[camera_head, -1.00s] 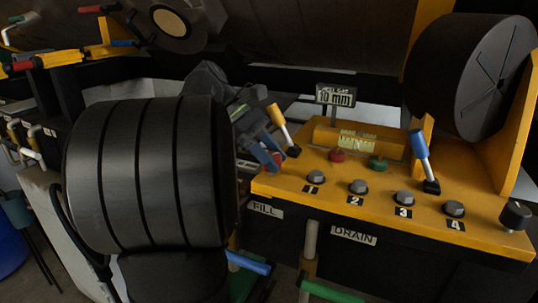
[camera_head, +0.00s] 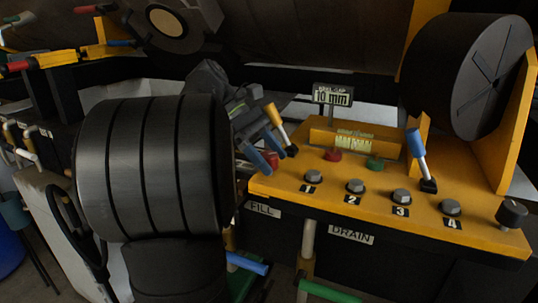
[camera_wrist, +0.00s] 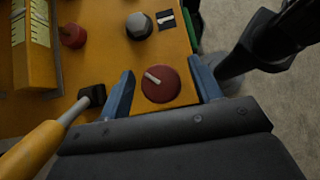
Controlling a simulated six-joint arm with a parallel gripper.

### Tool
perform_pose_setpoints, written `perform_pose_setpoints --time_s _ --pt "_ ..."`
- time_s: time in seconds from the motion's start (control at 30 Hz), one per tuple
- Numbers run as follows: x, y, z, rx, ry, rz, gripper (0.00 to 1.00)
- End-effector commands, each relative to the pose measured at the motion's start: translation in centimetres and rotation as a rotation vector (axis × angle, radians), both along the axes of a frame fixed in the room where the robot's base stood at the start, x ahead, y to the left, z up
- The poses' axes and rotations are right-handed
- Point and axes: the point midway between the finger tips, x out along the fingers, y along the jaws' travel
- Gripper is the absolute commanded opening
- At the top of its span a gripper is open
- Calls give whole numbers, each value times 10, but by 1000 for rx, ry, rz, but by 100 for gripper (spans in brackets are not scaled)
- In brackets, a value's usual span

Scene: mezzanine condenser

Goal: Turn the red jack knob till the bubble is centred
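The red jack knob (camera_wrist: 161,85) with a white pointer bar sits on the yellow panel in the wrist view, its bar pointing to the upper left. My gripper (camera_wrist: 164,88) is open, with one blue finger on each side of the knob and visible gaps between. In the head view my gripper (camera_head: 266,152) is at the panel's left end, and the knob (camera_head: 272,158) shows partly between the fingers. The level (camera_head: 353,144) is a yellow block with a pale, marked vial; it also shows in the wrist view (camera_wrist: 40,35). I cannot make out the bubble clearly.
A yellow-handled lever (camera_head: 276,117) stands close beside my gripper. A small red cap (camera_head: 333,155) and a green cap (camera_head: 375,163) sit before the level. Several numbered bolts, a blue-handled lever (camera_head: 416,143) and a 10 mm display (camera_head: 333,96) are farther right.

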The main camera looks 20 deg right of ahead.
Motion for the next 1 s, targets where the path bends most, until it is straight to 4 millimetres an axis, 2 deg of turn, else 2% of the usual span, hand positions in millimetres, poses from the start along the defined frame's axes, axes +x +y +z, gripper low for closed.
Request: perform_pose_setpoints --time_s 0.47,0.57,1.0 --pt "0 1 0 0 -1 46 59" --pt "-1 1 1 -2 -1 131 59" --pt "-2 0 1 -2 -2 688 59"
